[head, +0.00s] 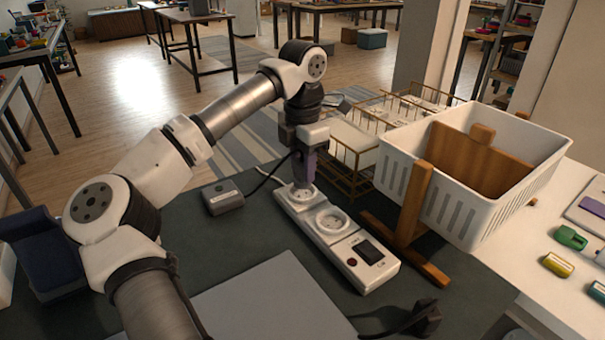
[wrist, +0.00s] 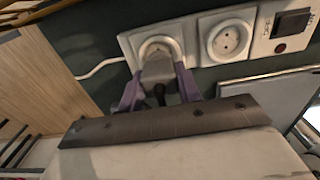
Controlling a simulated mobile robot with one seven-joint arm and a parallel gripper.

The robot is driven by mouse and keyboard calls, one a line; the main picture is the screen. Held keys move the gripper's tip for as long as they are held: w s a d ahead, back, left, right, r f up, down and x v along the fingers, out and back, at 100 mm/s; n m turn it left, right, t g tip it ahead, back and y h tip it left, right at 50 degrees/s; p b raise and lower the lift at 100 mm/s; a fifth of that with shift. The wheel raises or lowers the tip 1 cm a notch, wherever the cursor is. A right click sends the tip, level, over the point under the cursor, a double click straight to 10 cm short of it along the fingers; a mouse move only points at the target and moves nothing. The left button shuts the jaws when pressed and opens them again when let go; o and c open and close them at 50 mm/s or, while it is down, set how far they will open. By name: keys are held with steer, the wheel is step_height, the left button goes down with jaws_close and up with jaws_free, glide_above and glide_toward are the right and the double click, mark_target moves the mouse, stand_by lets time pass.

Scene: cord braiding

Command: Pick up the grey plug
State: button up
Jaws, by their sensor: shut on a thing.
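My gripper (head: 306,178) points down over the far end of a white power strip (head: 366,284). In the wrist view, its two purple fingers (wrist: 160,92) are shut on the grey plug (wrist: 157,68), one on each side. The plug is at the strip's end socket, whose round rim (wrist: 160,43) shows behind it. I cannot tell whether its pins are in the socket. In the head view the fingers hide most of the plug. The strip's other socket (head: 332,221) is empty.
A grey box (head: 222,198) with a black cord lies left of the strip. A white basket (head: 478,195) and a wooden stand (head: 413,215) are close on the right, with a wire rack (head: 350,165) behind. A black plug (head: 428,318) lies at the front right.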

step_height(320, 180, up, 17)
steer(key=p, duration=0.2)
